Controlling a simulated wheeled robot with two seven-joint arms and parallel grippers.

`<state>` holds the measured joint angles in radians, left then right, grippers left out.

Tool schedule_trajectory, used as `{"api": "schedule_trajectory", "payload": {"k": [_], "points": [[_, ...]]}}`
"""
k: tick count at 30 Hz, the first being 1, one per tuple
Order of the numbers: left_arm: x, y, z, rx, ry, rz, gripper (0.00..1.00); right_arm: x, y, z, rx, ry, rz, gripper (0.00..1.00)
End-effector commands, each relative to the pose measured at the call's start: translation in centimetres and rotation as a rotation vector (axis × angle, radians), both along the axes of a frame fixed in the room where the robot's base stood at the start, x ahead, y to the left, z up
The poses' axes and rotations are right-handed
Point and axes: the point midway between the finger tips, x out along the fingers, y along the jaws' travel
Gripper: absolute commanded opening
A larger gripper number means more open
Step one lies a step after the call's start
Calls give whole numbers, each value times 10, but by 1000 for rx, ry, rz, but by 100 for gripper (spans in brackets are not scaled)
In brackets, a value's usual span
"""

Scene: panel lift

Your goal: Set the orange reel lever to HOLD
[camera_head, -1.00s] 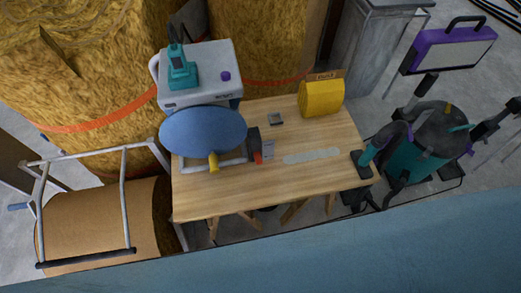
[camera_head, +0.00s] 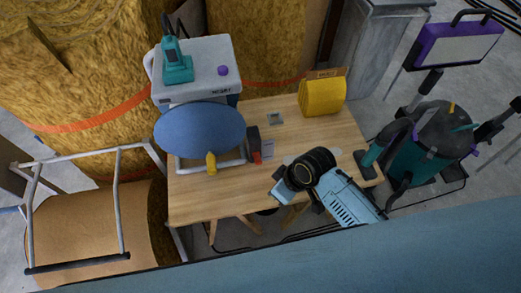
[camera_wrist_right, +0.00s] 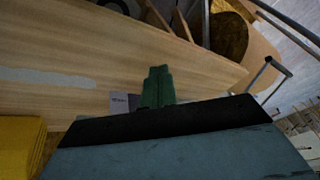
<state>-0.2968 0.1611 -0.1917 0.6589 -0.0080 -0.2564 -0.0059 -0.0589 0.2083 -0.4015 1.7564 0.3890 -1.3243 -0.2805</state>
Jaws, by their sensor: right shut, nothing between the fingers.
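The blue oval reel (camera_head: 200,129) stands at the table's left side on a grey tube frame, with a yellow piece (camera_head: 211,163) at its front. At its right is a dark block (camera_head: 253,139) with a small orange-red piece (camera_head: 257,157), which seems to be the lever; its setting is too small to read. A grey label plate (camera_head: 267,149) lies beside it. My right gripper (camera_wrist_right: 158,76) is shut and empty, near a grey plate (camera_wrist_right: 122,102) in the wrist view, where I cannot make out the lever. In the head view the right arm hangs over the table's front right.
The wooden table (camera_head: 205,205) also bears a yellow box (camera_head: 322,96) and a small grey square (camera_head: 275,118). A grey case (camera_head: 220,75) with a teal tool stands behind the reel. A teal bin (camera_head: 420,150) is at the right. The table's front left is clear.

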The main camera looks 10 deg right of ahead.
Motion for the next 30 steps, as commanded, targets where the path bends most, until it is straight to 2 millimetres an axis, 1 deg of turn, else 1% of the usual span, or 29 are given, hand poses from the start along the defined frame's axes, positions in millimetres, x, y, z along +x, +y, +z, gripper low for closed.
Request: {"api": "schedule_trajectory", "payload": {"k": [1,3,6,11,15,21,25,30], "points": [[0,3,-1,4,1,-2,0,15,7,8,6,-11,63,0],[0,5,-2,7,2,-2,0,29,18,18,17,-14,161,0],[-1,5,-3,7,3,-2,0,50,28,35,22,-18,309,0],[-1,5,-6,7,4,-3,0,80,34,65,12,-14,533,0],[-1,5,-8,8,5,-3,0,104,28,94,-9,0,703,0],[-1,5,-9,8,5,-3,0,136,8,131,-30,22,849,0],[0,5,-9,7,4,-4,0,149,-2,148,-34,30,892,0],[0,5,-9,7,4,-3,0,155,-7,156,-34,32,911,0]]}}
